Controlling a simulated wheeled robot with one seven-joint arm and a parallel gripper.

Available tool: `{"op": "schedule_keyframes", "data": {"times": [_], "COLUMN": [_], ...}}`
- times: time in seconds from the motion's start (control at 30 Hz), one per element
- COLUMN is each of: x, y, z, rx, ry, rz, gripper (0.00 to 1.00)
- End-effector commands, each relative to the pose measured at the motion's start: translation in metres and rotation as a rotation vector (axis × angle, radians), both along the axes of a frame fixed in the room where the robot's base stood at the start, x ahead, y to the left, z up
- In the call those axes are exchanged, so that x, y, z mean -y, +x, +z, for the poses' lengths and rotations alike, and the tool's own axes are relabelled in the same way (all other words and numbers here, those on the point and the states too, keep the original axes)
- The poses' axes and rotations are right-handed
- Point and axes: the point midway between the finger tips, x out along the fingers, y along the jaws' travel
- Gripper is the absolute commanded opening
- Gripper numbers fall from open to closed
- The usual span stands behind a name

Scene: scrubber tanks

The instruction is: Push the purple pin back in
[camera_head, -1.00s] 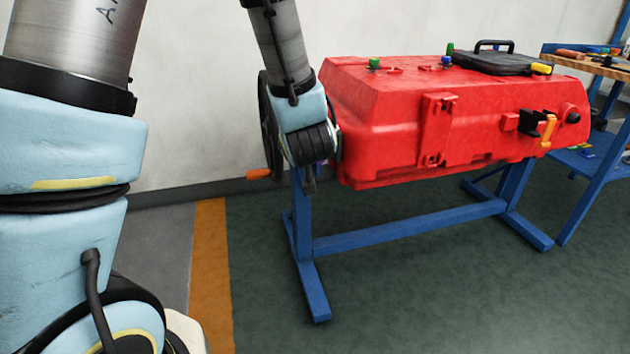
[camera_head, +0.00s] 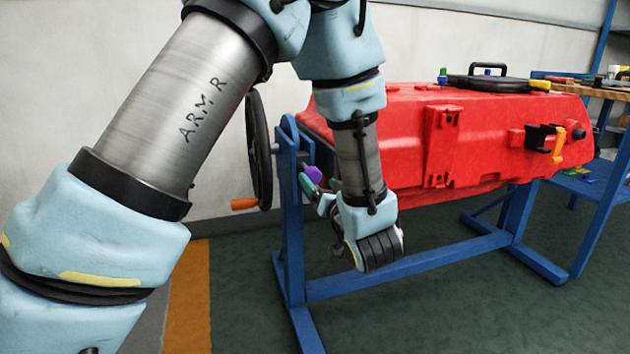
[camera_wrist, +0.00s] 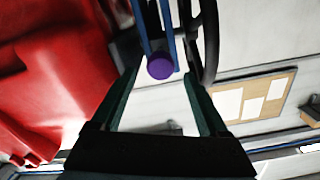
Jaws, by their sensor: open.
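The purple pin (camera_head: 314,174) shows as a small purple knob at the left end of the red tank (camera_head: 410,140), beside the blue stand's upright. In the wrist view the round purple head of the pin (camera_wrist: 160,67) lies ahead, between the two fingers of my gripper (camera_wrist: 162,72). The fingers are spread apart and nothing is held. In the head view my gripper (camera_head: 318,190) is at the pin, partly hidden by my wrist. I cannot tell whether a finger touches the pin.
The blue stand (camera_head: 290,230) carries the tank. A black handwheel (camera_head: 258,150) with an orange handle (camera_head: 245,203) stands left of the upright, close to the pin. A workbench (camera_head: 590,92) is at the right. The floor in front is clear.

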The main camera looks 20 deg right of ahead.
Motion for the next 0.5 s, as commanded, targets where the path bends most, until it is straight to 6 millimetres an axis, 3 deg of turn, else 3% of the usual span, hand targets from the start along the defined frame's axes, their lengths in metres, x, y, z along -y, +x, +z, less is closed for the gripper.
{"op": "schedule_keyframes", "data": {"times": [0.2, 0.5], "x": [0.003, 0.004], "y": [0.029, 0.038], "z": [0.000, 0.000], "rx": [0.000, 0.000], "ry": [-0.001, 0.000], "rz": [0.002, 0.000], "gripper": [0.78, 0.78]}}
